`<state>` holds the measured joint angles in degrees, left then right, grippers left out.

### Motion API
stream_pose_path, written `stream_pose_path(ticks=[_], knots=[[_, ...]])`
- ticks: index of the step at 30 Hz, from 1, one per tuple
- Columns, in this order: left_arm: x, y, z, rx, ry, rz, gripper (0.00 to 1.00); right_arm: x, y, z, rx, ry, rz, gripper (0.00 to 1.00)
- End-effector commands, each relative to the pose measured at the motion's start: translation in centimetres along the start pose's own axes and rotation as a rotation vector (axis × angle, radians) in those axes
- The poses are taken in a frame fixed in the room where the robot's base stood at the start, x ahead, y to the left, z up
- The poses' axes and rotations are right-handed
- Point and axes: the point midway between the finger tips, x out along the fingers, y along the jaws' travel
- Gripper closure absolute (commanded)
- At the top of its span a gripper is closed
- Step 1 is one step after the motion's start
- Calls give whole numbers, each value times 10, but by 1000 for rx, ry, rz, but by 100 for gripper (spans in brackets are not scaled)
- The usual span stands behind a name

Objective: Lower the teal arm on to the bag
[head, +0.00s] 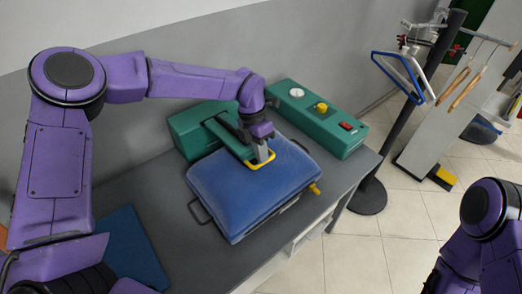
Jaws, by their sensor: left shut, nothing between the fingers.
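The teal arm (231,139) reaches out from a green housing (187,127) over the blue bag (240,192). Its yellow loop handle (258,165) is at the bag's upper surface, near the middle of its back half. The arm looks low against the bag, but I cannot tell whether it touches all along. My left gripper (262,155) points down at the handle, with its fingers shut and empty beside or inside the loop. My left wrist hides part of the teal arm's end.
A green control box (318,118) with a dial, a yellow knob and a red switch stands behind the bag. A blue flat piece (128,250) lies on the grey counter (185,258) at left. A black stand (373,195) with hangers is right of the counter.

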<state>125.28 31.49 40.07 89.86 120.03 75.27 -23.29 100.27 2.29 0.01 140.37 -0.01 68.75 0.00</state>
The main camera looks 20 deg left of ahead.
Motion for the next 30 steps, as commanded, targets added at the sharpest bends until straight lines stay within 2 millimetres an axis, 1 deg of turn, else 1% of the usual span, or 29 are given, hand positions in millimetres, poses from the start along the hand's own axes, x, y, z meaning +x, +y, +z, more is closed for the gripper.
stream_pose_path(ticks=[2, 4, 6, 9, 20, 23, 26, 29, 30], knots=[[1, 0, 0, 1, 0, 1, 100, 1, 0, 0, 0, 0, 0, 57], [10, 2, 0, 2, 3, 19, 100, 8, -1, 3, 0, 0, 0, 57], [23, 4, -1, 3, 5, 56, 100, 19, -2, 8, 0, 0, 0, 57], [35, 5, 0, 3, 3, 102, 100, 28, -2, 12, 0, 0, 0, 57], [34, 4, 0, 1, 2, 122, 100, 26, -2, 11, 0, 0, 0, 57], [27, 3, 0, 1, 1, 121, 100, 20, -2, 8, 0, 0, 0, 57], [8, 0, -1, 0, -1, 122, 100, 3, 0, 1, 0, 0, 0, 57], [-20, -4, -2, -3, -2, 122, 100, -20, 2, -8, 0, 0, 0, 57], [-18, 0, -1, -2, -7, 125, 100, -4, 0, -2, 1, 1, -1, 57]])
